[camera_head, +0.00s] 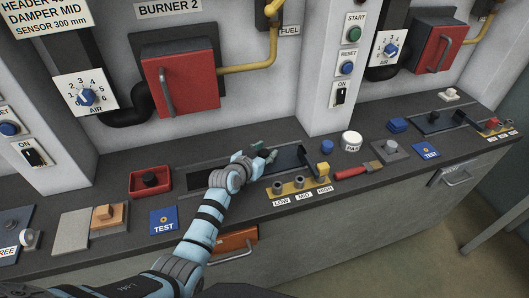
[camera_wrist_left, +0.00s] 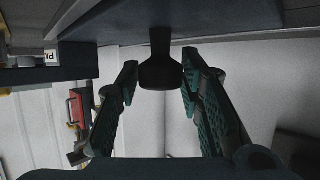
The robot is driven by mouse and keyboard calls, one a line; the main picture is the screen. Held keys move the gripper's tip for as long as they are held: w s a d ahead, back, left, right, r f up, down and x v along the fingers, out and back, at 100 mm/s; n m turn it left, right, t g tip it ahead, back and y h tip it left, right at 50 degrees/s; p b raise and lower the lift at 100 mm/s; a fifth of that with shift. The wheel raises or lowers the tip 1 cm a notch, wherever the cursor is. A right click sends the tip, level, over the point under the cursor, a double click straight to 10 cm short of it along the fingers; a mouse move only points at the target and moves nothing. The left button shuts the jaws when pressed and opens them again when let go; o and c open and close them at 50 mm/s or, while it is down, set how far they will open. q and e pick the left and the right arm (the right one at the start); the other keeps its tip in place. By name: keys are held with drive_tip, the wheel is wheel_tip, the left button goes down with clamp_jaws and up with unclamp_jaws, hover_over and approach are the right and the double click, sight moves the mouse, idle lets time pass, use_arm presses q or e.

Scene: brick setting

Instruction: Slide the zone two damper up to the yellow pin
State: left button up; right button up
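The zone two damper is a dark flat plate (camera_head: 290,159) lying in a slot on the bench below the Burner 2 sign. Its black knob (camera_wrist_left: 160,72) hangs between the fingers of my left gripper (camera_wrist_left: 160,76) in the wrist view. The fingers are apart, one on each side of the knob; I cannot tell whether either touches it. In the head view my left gripper (camera_head: 264,153) is over the damper and hides part of it. The yellow pin (camera_head: 323,168) stands at the HIGH end of a yellow strip marked LOW, MID, HIGH. My right gripper is out of view.
A red-handled tool (camera_head: 352,172), a white button (camera_head: 351,140) and a grey block with a knob (camera_head: 391,150) are right of the strip. A blue TEST pad (camera_head: 164,222) and a red tray (camera_head: 150,183) are left of my arm. The wall rises behind the bench.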

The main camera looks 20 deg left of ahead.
use_arm(q)
drive_tip(key=shift+o, duration=0.6)
drive_tip(key=v, duration=1.2)
